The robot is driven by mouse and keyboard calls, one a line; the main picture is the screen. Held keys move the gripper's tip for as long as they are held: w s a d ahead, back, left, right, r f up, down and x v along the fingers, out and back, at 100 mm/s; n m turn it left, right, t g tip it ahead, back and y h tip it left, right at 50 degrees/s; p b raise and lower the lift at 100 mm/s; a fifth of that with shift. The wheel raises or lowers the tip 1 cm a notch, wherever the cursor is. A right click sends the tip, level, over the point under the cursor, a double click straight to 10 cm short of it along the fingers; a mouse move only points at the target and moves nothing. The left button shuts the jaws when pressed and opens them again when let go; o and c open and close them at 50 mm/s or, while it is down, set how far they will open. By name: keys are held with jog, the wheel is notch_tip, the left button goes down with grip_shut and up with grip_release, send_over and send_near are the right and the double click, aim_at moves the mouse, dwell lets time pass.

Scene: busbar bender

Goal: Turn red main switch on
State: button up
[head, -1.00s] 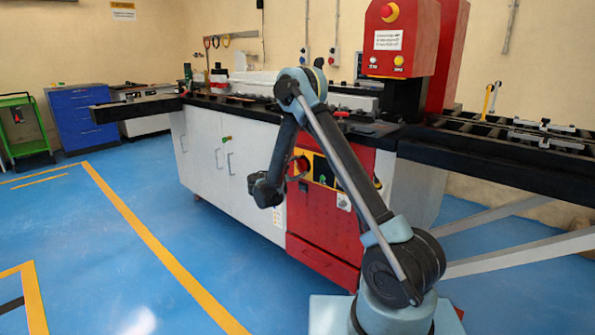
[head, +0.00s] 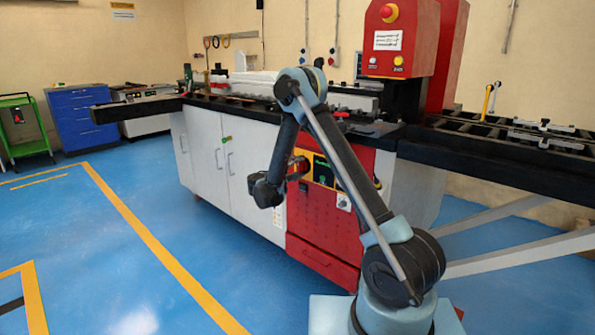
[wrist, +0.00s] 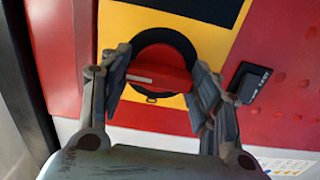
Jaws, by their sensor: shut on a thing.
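The red main switch (wrist: 165,75) is a rotary knob with a white mark on its handle. It sits in a dark round collar on a yellow plate (wrist: 205,20) on the red cabinet front. In the wrist view its handle lies nearly level across the picture. My gripper (wrist: 161,67) has one finger at each end of the handle and is shut on it. In the head view my gripper (head: 291,172) is at the yellow and black panel (head: 322,172), and the fingers largely hide the knob.
A black rectangular fitting (wrist: 248,82) is on the red front just right of the right finger. The red machine head (head: 402,38) rises above the bench, and a black rail table (head: 500,150) extends right. Blue floor (head: 100,250) at the left is clear.

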jog(key=shift+f, duration=0.15)
jog(key=o, duration=1)
jog(key=shift+o, duration=0.2)
jog(key=shift+s+a, duration=0.1)
jog(key=shift+a, duration=0.05)
jog(key=v, duration=1.1)
jog(key=shift+s+a, duration=0.2)
